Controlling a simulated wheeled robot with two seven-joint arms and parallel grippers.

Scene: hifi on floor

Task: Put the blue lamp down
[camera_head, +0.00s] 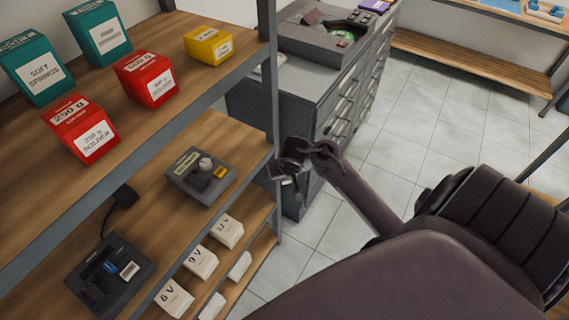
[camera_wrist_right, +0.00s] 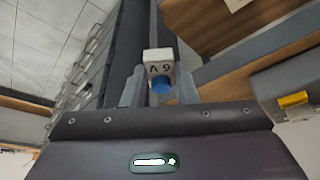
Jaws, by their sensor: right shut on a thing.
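My right gripper (camera_head: 290,172) is in front of the shelf rack's right post, beside the dark drawer cabinet. In the right wrist view my right gripper (camera_wrist_right: 160,91) is shut on the blue lamp (camera_wrist_right: 161,84), whose rounded blue part shows between the fingers. A pale block with a dark, upside-down marking like 6 V (camera_wrist_right: 159,62) lies directly behind the blue part. I cannot tell whether it belongs to the lamp. In the head view the gripper and arm hide the lamp's blue part. My left gripper is out of view.
The middle shelf (camera_head: 235,135) holds a grey device with a yellow button (camera_head: 200,176) and a black device (camera_head: 110,274). White boxes marked 6 V (camera_head: 175,298), 9 V (camera_head: 200,262) and 12 V (camera_head: 227,231) stand below. The rack post (camera_head: 268,90) is close. Tiled floor (camera_head: 430,125) is clear.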

